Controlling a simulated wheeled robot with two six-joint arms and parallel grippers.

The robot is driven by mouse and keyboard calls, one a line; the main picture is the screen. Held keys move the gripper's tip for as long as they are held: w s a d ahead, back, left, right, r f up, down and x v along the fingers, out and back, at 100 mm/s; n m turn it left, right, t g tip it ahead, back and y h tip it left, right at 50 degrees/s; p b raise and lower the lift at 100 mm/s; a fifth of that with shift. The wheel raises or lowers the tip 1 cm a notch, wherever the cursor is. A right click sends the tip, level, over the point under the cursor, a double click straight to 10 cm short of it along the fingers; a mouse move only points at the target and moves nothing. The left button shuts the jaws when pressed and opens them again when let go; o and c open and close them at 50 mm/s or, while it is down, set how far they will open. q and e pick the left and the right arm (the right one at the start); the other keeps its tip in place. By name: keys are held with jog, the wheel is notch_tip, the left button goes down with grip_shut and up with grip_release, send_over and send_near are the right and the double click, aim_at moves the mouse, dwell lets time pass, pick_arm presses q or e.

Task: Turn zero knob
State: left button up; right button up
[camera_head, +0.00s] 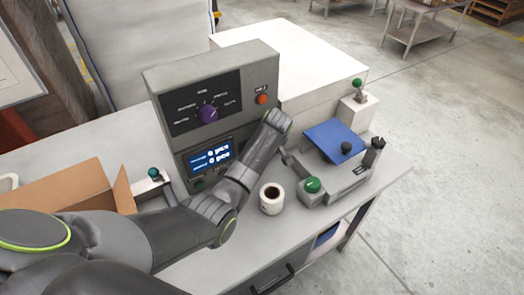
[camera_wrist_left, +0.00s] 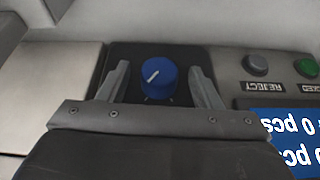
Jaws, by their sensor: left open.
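A blue round knob (camera_wrist_left: 160,77) with a white pointer line sits on a dark plate in the left wrist view; the line slants to the upper right there. My left gripper (camera_wrist_left: 160,72) is open, one finger on each side of the knob, with a gap on both sides. In the head view my left arm covers this knob and the gripper jaws. The grey control box (camera_head: 268,68) carries a purple selector knob (camera_head: 208,113) on a black panel and a blue display (camera_head: 210,156), also partly visible in the left wrist view (camera_wrist_left: 285,140). My right gripper is not in view.
A REJECT button (camera_wrist_left: 256,64) and a green button (camera_wrist_left: 306,67) lie beside the knob. An orange button (camera_head: 262,99) is on the box's upper right.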

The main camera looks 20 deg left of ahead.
pick_arm(q)
jog(key=shift+c, duration=0.2)
jog(key=c, duration=1)
jog(key=shift+o, duration=0.2)
jog(key=shift+s+a+r+t+h+p, duration=0.15)
jog(key=shift+t+h+p, duration=0.2)
jog(key=shift+p, duration=0.4)
jog(key=shift+n+t+h+p, duration=0.25)
jog(key=shift+n+t+p, duration=0.05)
jog(key=shift+t+p, duration=0.3)
jog(key=shift+s+a+f+t+h+p, duration=0.1)
jog(key=shift+t+h+p, duration=0.1)
jog(key=shift+t+h, duration=0.2)
jog(key=shift+s+a+f+t+h+p, duration=0.15)
jog(key=shift+t+h, duration=0.15)
jog(key=shift+t, duration=0.15)
jog(key=shift+n+t+h, duration=0.4)
jog(key=shift+t+h, duration=0.1)
jog(key=shift+t, duration=0.3)
jog(key=o, duration=1)
